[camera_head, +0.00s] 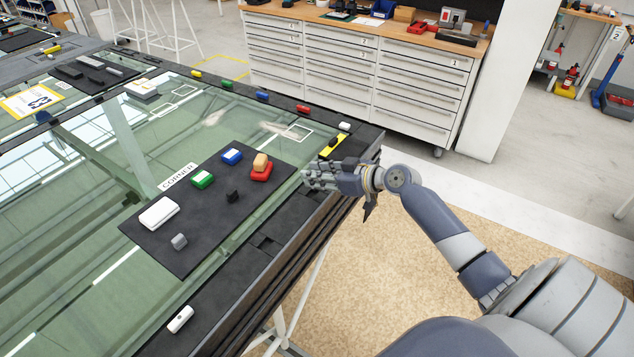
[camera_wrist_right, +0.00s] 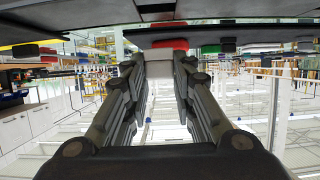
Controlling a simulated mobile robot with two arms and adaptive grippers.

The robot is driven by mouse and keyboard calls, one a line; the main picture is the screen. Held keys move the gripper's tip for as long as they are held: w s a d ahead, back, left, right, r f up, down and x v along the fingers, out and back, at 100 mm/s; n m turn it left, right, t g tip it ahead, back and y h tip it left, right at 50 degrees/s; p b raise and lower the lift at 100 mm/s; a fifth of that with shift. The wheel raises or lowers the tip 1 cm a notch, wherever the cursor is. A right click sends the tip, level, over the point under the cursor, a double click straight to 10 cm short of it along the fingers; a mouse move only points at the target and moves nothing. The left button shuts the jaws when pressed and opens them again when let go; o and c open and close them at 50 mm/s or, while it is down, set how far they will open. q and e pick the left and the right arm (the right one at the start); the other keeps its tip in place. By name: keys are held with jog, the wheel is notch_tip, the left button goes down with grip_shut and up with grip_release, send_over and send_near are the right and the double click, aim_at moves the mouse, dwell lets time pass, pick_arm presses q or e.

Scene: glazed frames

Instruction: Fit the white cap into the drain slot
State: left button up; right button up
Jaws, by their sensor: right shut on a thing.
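My right gripper (camera_head: 308,175) is at the near-right frame of the glass panel, beside the dark mat's right corner. In the right wrist view its fingers (camera_wrist_right: 160,75) are closed around a pale block, which looks like the white cap (camera_wrist_right: 160,57); the fingers hide most of it. Dark recesses, which look like drain slots (camera_head: 265,243), lie in the near black frame. Another white piece (camera_head: 180,319) lies on that frame at lower left, and one (camera_head: 344,127) sits at the far right corner. I cannot tell which slot is meant. My left gripper is not in view.
The dark mat (camera_head: 150,247) on the glass holds a white box (camera_head: 159,212), green (camera_head: 202,179), blue (camera_head: 231,156) and red (camera_head: 261,172) blocks. Coloured caps line the far frame. A yellow-marked piece (camera_head: 333,145) lies beyond my gripper. Drawer cabinets (camera_head: 350,75) stand behind.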

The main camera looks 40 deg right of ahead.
aim_at(317, 196)
notch_tip(317, 196, down, 2)
jog(key=shift+f+p, duration=0.1)
jog(key=shift+p, duration=0.35)
jog(key=shift+f, duration=0.55)
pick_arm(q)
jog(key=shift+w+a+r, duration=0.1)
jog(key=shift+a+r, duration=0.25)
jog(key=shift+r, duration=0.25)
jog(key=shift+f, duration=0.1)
pick_arm(e)
jog(key=shift+f, duration=0.1)
pick_arm(q)
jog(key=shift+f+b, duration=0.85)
jog(key=shift+b, duration=0.05)
pick_arm(e)
jog(key=shift+s+f, duration=0.1)
jog(key=shift+f, duration=0.45)
jog(key=o, duration=0.7)
jog(key=shift+a+f, duration=0.1)
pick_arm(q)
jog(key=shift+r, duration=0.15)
